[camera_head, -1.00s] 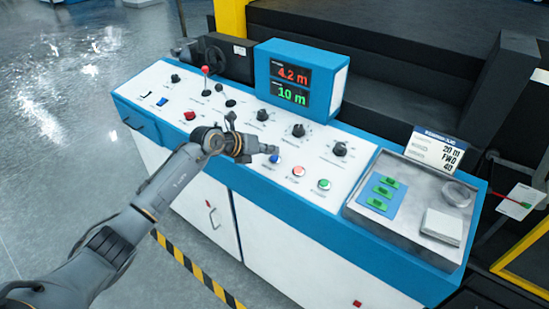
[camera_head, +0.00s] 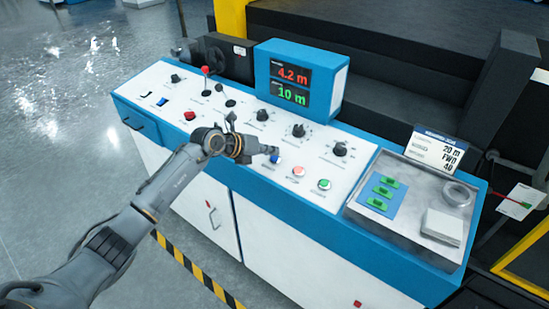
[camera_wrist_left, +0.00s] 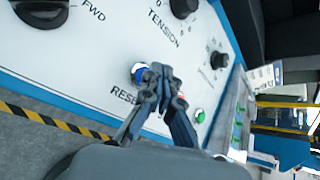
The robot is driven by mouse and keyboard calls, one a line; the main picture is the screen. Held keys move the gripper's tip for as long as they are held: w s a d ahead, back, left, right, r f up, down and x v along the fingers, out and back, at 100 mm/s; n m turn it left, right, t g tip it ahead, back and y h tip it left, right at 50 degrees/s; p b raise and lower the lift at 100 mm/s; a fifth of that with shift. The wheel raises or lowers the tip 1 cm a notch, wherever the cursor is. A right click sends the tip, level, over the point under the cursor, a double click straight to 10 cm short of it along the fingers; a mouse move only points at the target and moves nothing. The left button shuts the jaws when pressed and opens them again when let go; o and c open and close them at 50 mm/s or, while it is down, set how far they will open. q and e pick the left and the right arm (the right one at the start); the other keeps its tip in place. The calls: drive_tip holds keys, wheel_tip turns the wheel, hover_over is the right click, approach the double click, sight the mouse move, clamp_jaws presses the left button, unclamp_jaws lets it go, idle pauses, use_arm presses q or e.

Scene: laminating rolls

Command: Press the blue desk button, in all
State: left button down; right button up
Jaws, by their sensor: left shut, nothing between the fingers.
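The blue desk button (camera_head: 275,159) sits on the sloped white panel, left of a white-and-red button and a green button. In the left wrist view the blue button (camera_wrist_left: 139,72) shows above the printed word "RESET", partly covered by the fingers. My left gripper (camera_head: 272,150) is shut and empty, its fingertips just above the blue button in the head view. In the left wrist view the shut fingertips (camera_wrist_left: 158,75) overlap the button's right side. I cannot tell whether they touch it. My right gripper is not in view.
A red-white button (camera_head: 298,171) and a green button (camera_head: 324,184) are close by on the right. Black knobs (camera_head: 298,131) stand behind. A display box (camera_head: 300,80) reads 4.2 m and 10 m. A grey tray (camera_head: 405,228) with green pieces lies right.

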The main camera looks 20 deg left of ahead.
use_arm(q)
drive_tip(key=shift+w+f, duration=0.1)
drive_tip(key=shift+f, duration=0.15)
drive_tip(key=shift+f+b, duration=0.35)
drive_tip(key=shift+f, duration=0.1)
idle(0.7)
drive_tip(key=shift+r+p, duration=0.8)
drive_tip(key=shift+p, duration=0.05)
drive_tip(key=shift+r, duration=0.1)
drive_tip(key=r+p, duration=0.2)
drive_tip(key=s+r+p, duration=0.1)
drive_tip(key=r+p, duration=0.1)
drive_tip(key=shift+a+r+p, duration=0.15)
drive_tip(key=shift+r+p, duration=0.25)
idle(0.4)
